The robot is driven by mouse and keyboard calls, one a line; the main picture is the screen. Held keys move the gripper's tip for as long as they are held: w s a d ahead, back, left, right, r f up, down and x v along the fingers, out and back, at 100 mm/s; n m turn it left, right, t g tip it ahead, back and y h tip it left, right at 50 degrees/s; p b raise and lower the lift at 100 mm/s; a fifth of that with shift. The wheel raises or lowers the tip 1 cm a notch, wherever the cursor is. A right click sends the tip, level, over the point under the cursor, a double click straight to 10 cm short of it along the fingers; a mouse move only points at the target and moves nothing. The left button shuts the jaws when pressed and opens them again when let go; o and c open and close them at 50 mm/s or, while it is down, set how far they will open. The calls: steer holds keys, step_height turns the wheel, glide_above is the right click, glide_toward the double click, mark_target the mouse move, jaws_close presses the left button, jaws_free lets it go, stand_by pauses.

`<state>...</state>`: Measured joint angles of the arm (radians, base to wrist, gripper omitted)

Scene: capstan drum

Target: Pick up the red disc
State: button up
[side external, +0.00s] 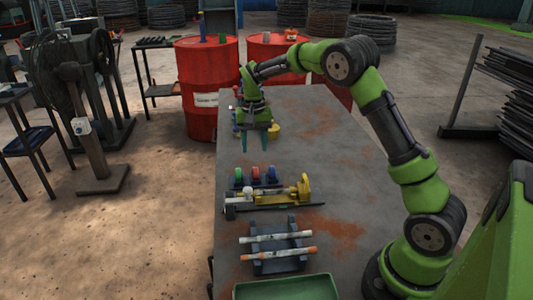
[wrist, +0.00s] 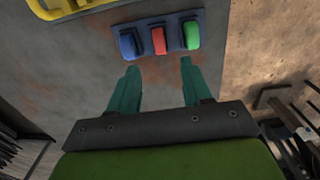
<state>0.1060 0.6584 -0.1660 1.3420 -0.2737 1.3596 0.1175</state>
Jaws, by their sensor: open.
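The red disc (side external: 255,173) stands on edge between a green disc (side external: 239,175) and a blue disc (side external: 272,174) in a small rack on the table. In the wrist view the red disc (wrist: 158,40) is in the middle of the blue-grey rack (wrist: 203,18), with the blue disc (wrist: 131,43) to its left and the green disc (wrist: 191,34) to its right. My gripper (side external: 257,150) is open and empty above the table, apart from the discs. In the wrist view my gripper (wrist: 159,66) has its fingers spread, with the red disc ahead between their lines.
A yellow-ended device (side external: 303,188) lies just in front of the rack. Nearer are a cradle with two rods (side external: 278,245) and a green tray (side external: 285,290). A yellow object (side external: 273,131) stands behind my gripper. Red drums (side external: 207,85) stand past the table's far end.

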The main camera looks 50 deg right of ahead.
mark_target(255, 168)
step_height(255, 168, down, 8)
steer(key=shift+s+a+r, duration=0.1)
steer(key=shift+s+r, duration=0.05)
stand_by(0.3)
steer(key=shift+r, duration=0.1)
jaws_close()
